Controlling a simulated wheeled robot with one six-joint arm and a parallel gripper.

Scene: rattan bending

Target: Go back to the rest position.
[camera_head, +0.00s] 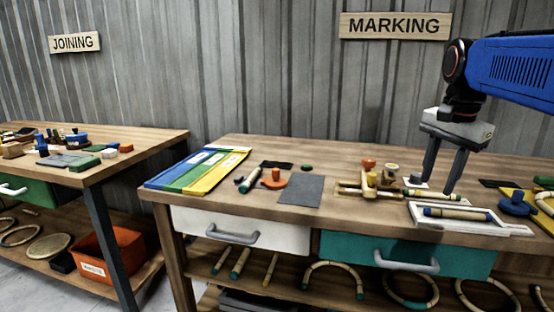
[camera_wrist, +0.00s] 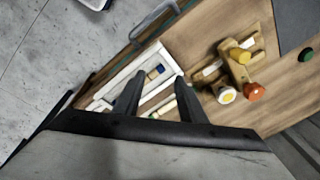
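My gripper (camera_head: 444,172) hangs from the blue arm above the right part of the marking table (camera_head: 335,212), fingers pointing down and apart. In the wrist view my gripper (camera_wrist: 158,97) shows two dark fingers with a gap and nothing held between them. Below it is a white tray (camera_head: 510,229) with a rattan piece (camera_head: 458,213) that has a blue band. The tray also shows in the wrist view (camera_wrist: 110,88). Another rattan piece (camera_head: 432,194) lies just behind the tray, close to the fingertips in the picture.
A wooden fixture (camera_head: 352,188) with orange and yellow knobs stands left of the gripper. Blue, green and yellow strips (camera_head: 198,170) and a grey sheet (camera_head: 301,190) lie further left. A blue-knobbed tool (camera_head: 516,205) is at right. The joining table (camera_head: 150,139) stands apart at left.

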